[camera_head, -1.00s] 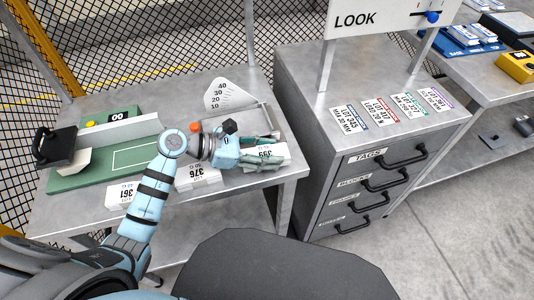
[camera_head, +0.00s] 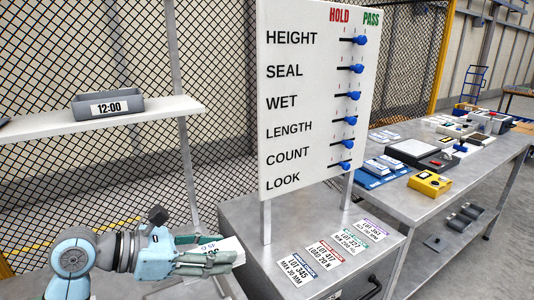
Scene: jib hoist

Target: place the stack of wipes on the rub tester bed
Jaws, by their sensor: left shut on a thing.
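My left gripper (camera_head: 208,259) reaches in from the lower left. It is shut on a white packet, the stack of wipes (camera_head: 229,247), whose printed label is partly hidden by the fingers. The stack sticks out past the fingers on the right, beside the left edge of the grey cabinet. I cannot make out the rub tester bed in this view. My right gripper is out of view.
A tall white board (camera_head: 315,95) with blue sliders stands on the grey cabinet (camera_head: 255,225), close right of the held stack. Lot cards lie on the cabinet top. A shelf (camera_head: 95,125) carries a grey bin (camera_head: 108,105). A bench (camera_head: 465,160) with devices stands at right.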

